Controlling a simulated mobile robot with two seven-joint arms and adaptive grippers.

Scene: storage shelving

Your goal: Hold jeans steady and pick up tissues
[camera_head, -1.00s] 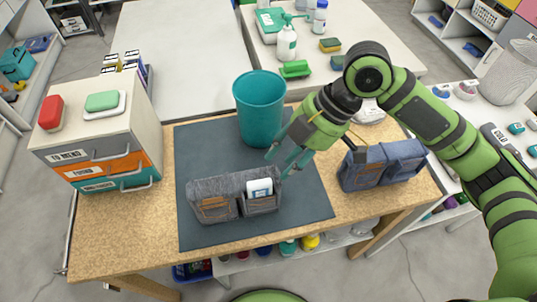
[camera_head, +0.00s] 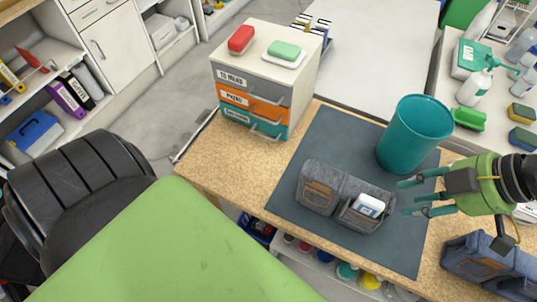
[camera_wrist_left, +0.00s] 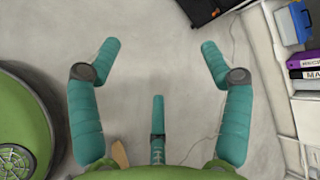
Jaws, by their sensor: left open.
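Grey folded jeans (camera_head: 320,187) lie on the dark mat (camera_head: 300,146) on the table, with pockets facing front. A white tissue pack (camera_head: 369,205) pokes out of the right pocket. My right gripper (camera_head: 405,197) is just right of the tissues, fingers spread and pointing left, with nothing between them. I cannot tell its exact height. My left gripper (camera_wrist_left: 158,62) shows in the left wrist view, open and empty over the grey floor. It is not visible in the head view.
A teal bin (camera_head: 410,140) stands behind the tissues. Blue jeans (camera_head: 490,262) lie at the right. A drawer unit (camera_head: 265,85) with a red and a green item on top stands at the back left. A dark chair (camera_head: 80,190) is at the left.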

